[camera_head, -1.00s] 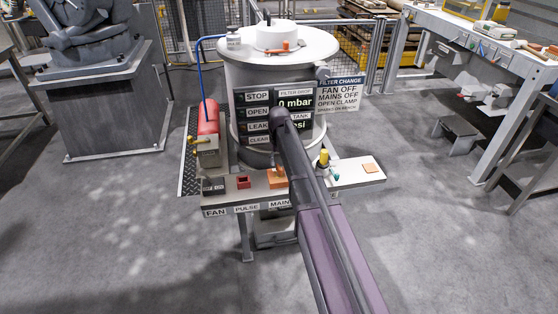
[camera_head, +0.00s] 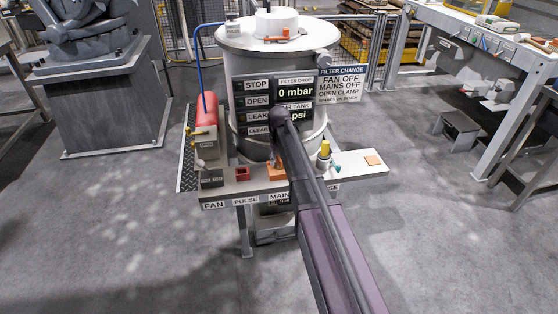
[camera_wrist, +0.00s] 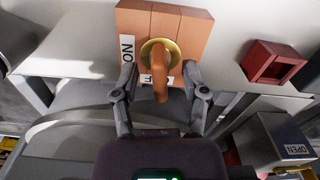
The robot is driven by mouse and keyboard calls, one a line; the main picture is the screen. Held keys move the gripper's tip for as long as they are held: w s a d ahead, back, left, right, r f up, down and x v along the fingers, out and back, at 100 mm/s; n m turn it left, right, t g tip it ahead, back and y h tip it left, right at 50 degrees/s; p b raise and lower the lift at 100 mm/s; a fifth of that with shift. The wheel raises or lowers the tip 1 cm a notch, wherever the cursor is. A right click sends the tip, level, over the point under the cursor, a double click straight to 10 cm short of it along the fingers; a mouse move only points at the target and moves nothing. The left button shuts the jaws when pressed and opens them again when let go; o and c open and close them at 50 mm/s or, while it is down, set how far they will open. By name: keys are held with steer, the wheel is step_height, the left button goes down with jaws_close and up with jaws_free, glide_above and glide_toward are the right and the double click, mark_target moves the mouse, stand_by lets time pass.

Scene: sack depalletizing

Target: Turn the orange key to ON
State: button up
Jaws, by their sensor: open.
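The orange key (camera_wrist: 160,72) stands in a brass ring on an orange block in the wrist view. Its handle points toward the bottom of that picture, over a partly hidden label that appears to read OFF. A white ON label (camera_wrist: 127,50) lies to the left of the ring. My gripper (camera_wrist: 160,75) is open, with one finger on each side of the key and visible gaps between them. In the head view the orange block (camera_head: 276,174) sits on the bench above the MAIN label, and my arm partly hides it. The key itself is hard to make out there.
A red square box (camera_head: 242,174) and a grey FAN box (camera_head: 211,179) stand to the left on the bench (camera_head: 345,170). A yellow-topped fitting (camera_head: 324,152) stands right of my arm. The filter drum (camera_head: 245,65) with its display panel rises behind.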

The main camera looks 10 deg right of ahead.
jaws_close()
steer(key=shift+m, duration=0.9)
steer(key=shift+n, duration=0.7)
